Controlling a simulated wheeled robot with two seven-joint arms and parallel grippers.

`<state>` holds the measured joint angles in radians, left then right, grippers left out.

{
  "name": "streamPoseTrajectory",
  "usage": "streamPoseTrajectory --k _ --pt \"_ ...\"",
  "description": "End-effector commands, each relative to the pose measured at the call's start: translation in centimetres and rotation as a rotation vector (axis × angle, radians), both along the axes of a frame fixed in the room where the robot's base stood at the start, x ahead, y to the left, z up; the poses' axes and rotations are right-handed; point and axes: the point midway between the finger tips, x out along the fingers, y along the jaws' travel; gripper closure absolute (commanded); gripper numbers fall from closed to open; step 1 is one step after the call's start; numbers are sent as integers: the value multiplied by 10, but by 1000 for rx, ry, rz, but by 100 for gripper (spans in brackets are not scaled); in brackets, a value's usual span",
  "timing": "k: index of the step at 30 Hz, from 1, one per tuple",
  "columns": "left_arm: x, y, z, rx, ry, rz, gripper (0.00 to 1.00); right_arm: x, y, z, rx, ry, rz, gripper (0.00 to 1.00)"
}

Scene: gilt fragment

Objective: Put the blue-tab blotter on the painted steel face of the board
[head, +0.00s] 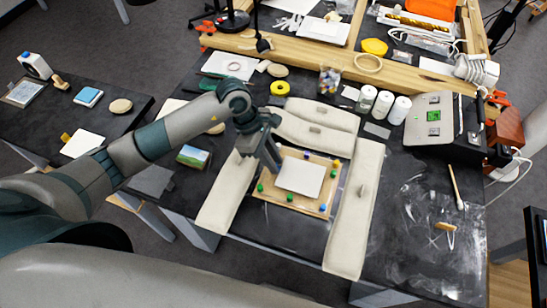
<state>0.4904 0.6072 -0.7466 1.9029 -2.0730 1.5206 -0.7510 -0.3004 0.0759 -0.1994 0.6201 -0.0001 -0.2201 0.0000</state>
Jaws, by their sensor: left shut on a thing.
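My left gripper (273,164) reaches in from the left and points down at the upper left part of a wooden board (263,187). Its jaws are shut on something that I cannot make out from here. A pale flat sheet or plate (300,177) lies on the board, with several green and blue knobs around it. I cannot make out a blue tab on it, nor tell which surface is painted steel. My right gripper is not in view.
Long cream cushions lie left of, behind and right of the board (351,215). Behind are a yellow tape roll (280,88), white jars (383,103) and a pale control box (430,117). A small picture card (193,156) lies left.

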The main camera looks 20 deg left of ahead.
Motion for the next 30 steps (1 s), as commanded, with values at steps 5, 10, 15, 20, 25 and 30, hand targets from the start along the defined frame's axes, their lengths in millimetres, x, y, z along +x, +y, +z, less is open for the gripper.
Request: streamPoseTrajectory --k 5,10,15,20,25,30 --pt "0 0 -1 0 0 0 100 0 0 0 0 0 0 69" --pt "0 0 -1 -1 0 0 100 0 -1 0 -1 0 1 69" --pt "0 0 -1 -1 0 0 100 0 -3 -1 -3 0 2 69" --pt "0 0 -2 0 0 0 100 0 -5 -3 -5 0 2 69" --pt "0 0 -4 -1 -1 0 100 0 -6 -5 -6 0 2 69" --pt "0 0 -5 -1 -1 0 100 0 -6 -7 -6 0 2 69"
